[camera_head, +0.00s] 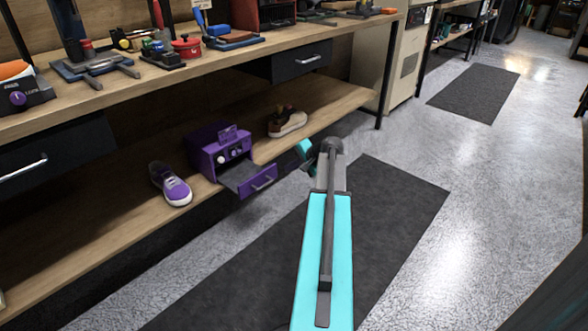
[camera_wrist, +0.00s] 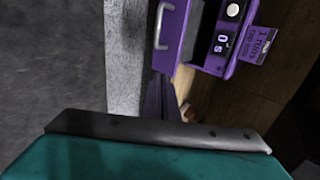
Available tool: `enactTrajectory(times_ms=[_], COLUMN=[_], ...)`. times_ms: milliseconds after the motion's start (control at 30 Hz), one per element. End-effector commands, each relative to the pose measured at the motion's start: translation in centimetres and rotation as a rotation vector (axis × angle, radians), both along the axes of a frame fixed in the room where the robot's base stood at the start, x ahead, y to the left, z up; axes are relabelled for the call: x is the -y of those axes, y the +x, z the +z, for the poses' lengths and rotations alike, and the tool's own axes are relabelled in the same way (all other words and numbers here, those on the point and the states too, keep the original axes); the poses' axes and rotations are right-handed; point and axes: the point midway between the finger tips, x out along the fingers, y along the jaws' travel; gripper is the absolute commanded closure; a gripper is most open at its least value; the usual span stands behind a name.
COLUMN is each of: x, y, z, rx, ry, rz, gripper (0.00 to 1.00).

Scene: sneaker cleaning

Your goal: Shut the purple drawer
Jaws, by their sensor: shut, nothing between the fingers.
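The purple drawer (camera_head: 257,183) stands pulled out of the small purple box (camera_head: 207,158) on the lower shelf, its metal handle facing the aisle. In the wrist view the drawer front (camera_wrist: 173,30) is at the top, turned sideways, with the box (camera_wrist: 230,45) to its right. My gripper (camera_head: 304,150) is shut and empty, to the right of the drawer in the head view and apart from its front there. Its fingertips are hard to make out. In the wrist view my teal and dark gripper body fills the bottom.
A purple sneaker (camera_head: 171,184) stands left of the box and a brown sneaker (camera_head: 287,122) right of it. The workbench top (camera_head: 345,28) with tools overhangs the lower shelf (camera_head: 120,219). The dark mat (camera_head: 394,212) and floor in front are clear.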

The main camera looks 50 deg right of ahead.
Motion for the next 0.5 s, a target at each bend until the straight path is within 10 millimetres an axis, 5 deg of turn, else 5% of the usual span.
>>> enactTrajectory(times_ms=[300,500], x=[0.4,0.6], y=[3.5,5.8], z=[-3.5,-3.4], rx=[0.000,0.000], ry=[0.001,-0.001], rz=[0.001,0.000], gripper=[1.00,1.00])
